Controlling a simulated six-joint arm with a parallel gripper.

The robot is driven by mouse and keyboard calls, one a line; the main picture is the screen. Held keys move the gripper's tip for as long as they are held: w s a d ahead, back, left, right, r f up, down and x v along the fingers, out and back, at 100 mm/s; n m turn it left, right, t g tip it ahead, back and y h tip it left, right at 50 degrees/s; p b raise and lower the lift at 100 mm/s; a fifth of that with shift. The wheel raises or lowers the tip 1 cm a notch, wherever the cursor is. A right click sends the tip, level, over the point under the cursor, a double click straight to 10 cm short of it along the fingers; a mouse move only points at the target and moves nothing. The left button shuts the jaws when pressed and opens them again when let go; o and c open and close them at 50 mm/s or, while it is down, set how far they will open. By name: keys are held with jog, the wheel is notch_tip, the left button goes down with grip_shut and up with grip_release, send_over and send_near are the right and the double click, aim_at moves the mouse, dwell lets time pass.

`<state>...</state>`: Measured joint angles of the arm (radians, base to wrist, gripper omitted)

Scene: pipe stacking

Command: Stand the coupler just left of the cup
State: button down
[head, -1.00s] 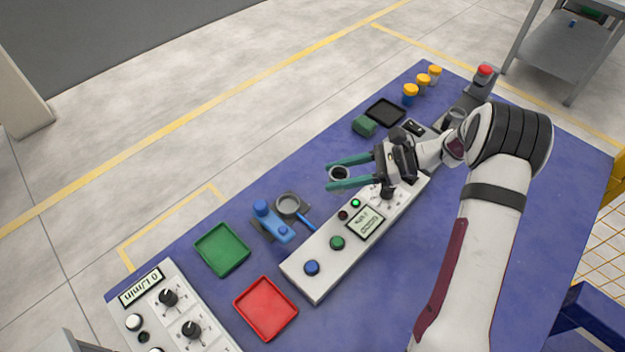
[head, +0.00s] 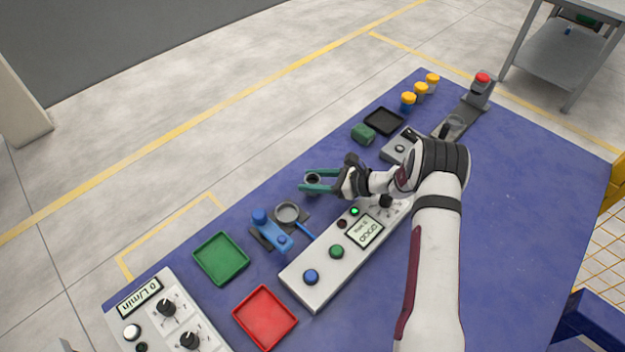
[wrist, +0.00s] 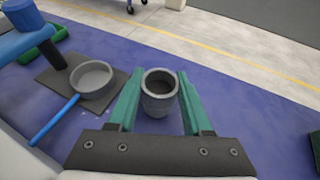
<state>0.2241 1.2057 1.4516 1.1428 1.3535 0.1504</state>
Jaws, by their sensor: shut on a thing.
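My gripper (head: 312,182) has two green fingers, shut on a short grey hollow cylinder, which I take to be the coupler (head: 312,179). In the wrist view the coupler (wrist: 159,93) is upright between the fingers (wrist: 158,103), its open dark mouth facing up. I cannot tell whether its bottom touches the table. A round grey open vessel, which seems to be the cup (head: 287,211), sits on a dark plate left of and nearer than my gripper. It also shows in the wrist view (wrist: 93,79), left of the coupler, with a clear gap between them.
A blue lever-like part (head: 268,228) and a blue rod (head: 300,231) adjoin the cup. A white control box (head: 325,272) lies in front. Green (head: 221,258) and red (head: 265,318) trays are at lower left. A green block (head: 363,133) and black tray (head: 384,121) stand behind.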

jog(key=shift+f, duration=0.15)
jog(key=shift+f, duration=0.1)
jog(key=shift+c, duration=1.6)
grip_release()
